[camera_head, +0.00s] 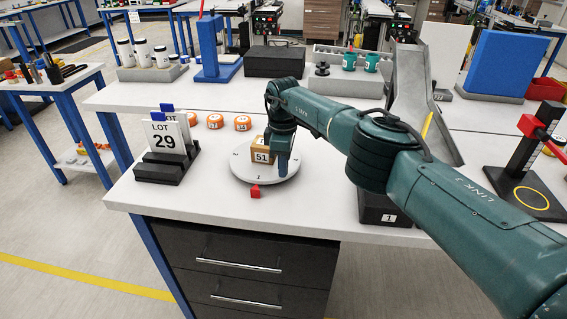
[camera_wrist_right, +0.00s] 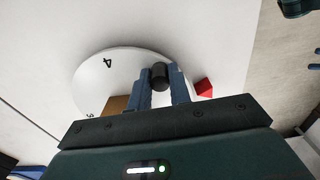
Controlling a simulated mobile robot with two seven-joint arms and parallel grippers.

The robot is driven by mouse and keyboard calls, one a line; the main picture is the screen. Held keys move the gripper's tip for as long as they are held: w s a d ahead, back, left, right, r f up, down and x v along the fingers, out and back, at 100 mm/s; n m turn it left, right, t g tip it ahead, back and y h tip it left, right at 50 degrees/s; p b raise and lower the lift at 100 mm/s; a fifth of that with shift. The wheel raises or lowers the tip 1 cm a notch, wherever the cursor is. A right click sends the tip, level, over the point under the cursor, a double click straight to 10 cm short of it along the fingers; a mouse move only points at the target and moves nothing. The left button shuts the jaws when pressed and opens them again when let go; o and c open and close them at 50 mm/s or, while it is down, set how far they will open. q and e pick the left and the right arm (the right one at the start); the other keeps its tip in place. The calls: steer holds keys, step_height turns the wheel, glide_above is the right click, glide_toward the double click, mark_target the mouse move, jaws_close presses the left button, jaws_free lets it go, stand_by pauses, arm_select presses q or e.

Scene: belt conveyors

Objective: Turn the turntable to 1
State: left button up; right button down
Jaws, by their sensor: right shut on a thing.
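The round grey turntable (camera_head: 240,168) sits on the white bench; it also shows in the right wrist view (camera_wrist_right: 92,80). A 4 and what looks like a 3 are readable on it in the wrist view; in the head view its marks are too small to read surely. A red wedge marker (camera_head: 255,191) lies at its front edge and shows in the wrist view (camera_wrist_right: 204,88). A brown box labelled 51 (camera_head: 261,156) stands on the turntable. My right gripper (camera_wrist_right: 160,88) points down, shut on a black peg (camera_wrist_right: 160,73) near the turntable's rim. My left gripper is out of view.
A black stand with a LOT 29 card (camera_head: 163,142) is left of the turntable. Orange pucks (camera_head: 214,121) lie behind it. A grey chute (camera_head: 410,85) and a black box (camera_head: 378,208) are to the right. The bench front between stand and turntable is clear.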

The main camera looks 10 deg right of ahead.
steer(key=c, duration=1.3)
jaws_free()
step_height(320, 180, up, 13)
steer(key=shift+r+b, duration=0.15)
steer(key=shift+b, duration=0.15)
steer(key=shift+a, duration=0.1)
